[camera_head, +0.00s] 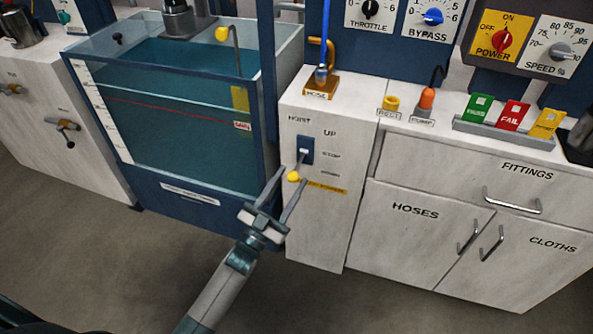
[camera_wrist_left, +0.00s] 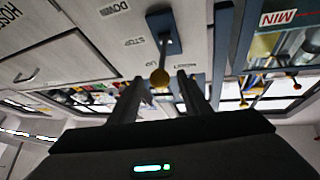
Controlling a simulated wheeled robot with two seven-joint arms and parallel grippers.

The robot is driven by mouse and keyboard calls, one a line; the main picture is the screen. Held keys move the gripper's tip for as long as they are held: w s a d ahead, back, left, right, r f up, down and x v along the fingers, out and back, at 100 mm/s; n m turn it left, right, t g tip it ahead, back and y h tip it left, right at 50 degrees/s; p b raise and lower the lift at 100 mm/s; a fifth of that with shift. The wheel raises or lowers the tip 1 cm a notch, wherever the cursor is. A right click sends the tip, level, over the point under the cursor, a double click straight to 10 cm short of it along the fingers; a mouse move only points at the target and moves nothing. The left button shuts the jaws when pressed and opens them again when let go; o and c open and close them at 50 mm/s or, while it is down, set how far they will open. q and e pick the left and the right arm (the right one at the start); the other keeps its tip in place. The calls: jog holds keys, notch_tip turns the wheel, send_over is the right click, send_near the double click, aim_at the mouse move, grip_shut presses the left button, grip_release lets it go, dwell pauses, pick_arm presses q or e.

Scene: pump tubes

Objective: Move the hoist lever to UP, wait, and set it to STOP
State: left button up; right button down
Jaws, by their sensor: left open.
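The hoist lever, with a yellow ball knob (camera_head: 293,177), sticks out from a blue plate (camera_head: 305,143) on the white hoist cabinet. UP, STOP and DOWN labels run from top to bottom beside the plate. I cannot tell for certain which label the lever points at. My left gripper (camera_head: 292,178) is open, with its fingertips on either side of the knob. In the left wrist view, which is upside down, the knob (camera_wrist_left: 160,77) shows between the two fingertips (camera_wrist_left: 160,80), without clear contact. My right gripper is not in view.
The water tank (camera_head: 160,192) stands left of the hoist cabinet. A brass hose fitting (camera_head: 320,85) is on the cabinet top. To the right are the fittings drawer (camera_head: 480,165) and cupboards with metal handles (camera_head: 512,205). The floor in front is clear.

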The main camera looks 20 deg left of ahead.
pick_arm(q)
jog(key=b+v, duration=0.1)
jog(key=v, duration=1)
jog(key=shift+s, duration=0.3)
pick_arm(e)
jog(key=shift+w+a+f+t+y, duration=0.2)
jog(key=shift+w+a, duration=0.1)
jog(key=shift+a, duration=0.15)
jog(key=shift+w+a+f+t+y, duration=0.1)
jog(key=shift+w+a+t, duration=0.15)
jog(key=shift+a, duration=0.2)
pick_arm(q)
jog(key=shift+a+f, duration=0.1)
jog(key=shift+a, duration=0.05)
